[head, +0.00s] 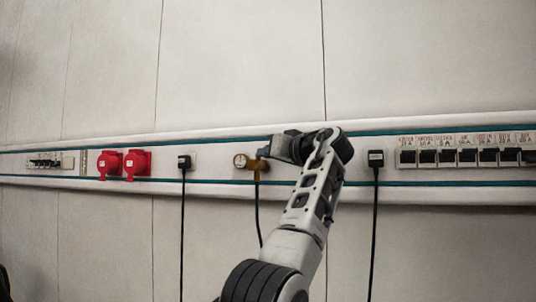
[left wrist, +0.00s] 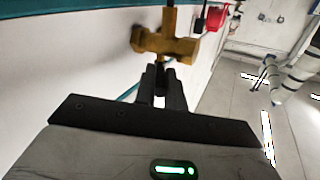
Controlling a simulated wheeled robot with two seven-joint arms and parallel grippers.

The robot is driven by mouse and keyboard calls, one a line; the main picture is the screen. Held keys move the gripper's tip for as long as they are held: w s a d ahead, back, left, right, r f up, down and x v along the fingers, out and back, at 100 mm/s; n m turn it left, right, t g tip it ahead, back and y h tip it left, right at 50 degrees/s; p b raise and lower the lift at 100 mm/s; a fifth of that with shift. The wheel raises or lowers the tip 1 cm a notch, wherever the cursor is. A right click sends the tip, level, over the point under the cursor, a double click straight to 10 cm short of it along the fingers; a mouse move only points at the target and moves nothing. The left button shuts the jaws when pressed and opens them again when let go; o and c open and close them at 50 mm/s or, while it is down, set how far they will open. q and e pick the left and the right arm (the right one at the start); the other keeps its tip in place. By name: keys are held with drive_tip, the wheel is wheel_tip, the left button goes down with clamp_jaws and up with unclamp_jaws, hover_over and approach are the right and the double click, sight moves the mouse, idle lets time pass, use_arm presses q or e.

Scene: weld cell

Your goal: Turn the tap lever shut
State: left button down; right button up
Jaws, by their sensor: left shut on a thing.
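In the left wrist view the brass tap body (left wrist: 168,44) is just beyond my fingertips. My left gripper (head: 267,152) reaches the tap from the right. In the left wrist view its two dark fingers (left wrist: 161,78) are close together and shut on the tap lever. The lever is mostly hidden between the fingers, so its angle cannot be told. My right gripper is not in view.
A dark hose (head: 258,215) hangs below the tap. Black plugs with cables (head: 184,162) (head: 376,158) sit on either side. Red sockets (head: 137,163) are further left, and a row of labelled black sockets (head: 467,157) is at right. The wall above the rail is bare.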

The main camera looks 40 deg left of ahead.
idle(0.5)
use_arm(q)
drive_tip(key=c, duration=1.5)
unclamp_jaws()
drive_tip(key=b+v, duration=0.3)
drive_tip(key=v, duration=1.3)
drive_tip(key=shift+r, duration=0.1)
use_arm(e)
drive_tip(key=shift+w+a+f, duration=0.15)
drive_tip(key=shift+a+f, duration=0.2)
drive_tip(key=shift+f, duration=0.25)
use_arm(q)
drive_tip(key=shift+w, duration=0.15)
